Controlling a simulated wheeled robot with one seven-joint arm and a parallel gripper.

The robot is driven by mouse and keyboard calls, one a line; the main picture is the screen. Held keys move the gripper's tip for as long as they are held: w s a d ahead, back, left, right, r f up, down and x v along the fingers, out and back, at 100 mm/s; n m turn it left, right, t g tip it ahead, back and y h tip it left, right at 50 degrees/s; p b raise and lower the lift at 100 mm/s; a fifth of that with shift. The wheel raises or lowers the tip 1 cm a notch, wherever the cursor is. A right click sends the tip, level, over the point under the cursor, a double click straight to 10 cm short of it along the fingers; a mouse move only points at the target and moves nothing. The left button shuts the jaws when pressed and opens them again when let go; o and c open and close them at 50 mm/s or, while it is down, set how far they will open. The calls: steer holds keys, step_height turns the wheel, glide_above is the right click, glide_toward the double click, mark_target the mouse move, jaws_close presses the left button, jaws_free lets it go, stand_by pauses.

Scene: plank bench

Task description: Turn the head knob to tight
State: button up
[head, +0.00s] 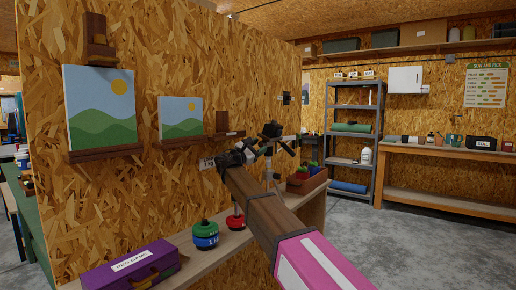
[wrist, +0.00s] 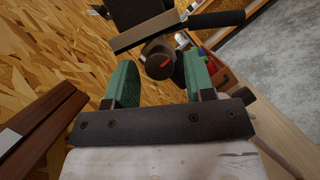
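The black tripod head (head: 272,130) stands on a light tripod on the narrow bench, with a handle sticking out to the right. In the wrist view, its round dark head knob (wrist: 157,52) with a red mark faces me. My gripper (wrist: 158,72) is open, its two green-padded fingers on either side of the knob's near end. There is a clear gap on the left; the right finger overlaps dark parts of the head, and I cannot tell whether it touches. In the head view, my gripper (head: 246,153) is right before the tripod head and partly hides it; the knob is not distinguishable there.
Open floor lies to the right.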

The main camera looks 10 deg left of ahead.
stand_by(0.3)
steer(key=v, duration=1.1)
steer(key=shift+f, duration=0.1)
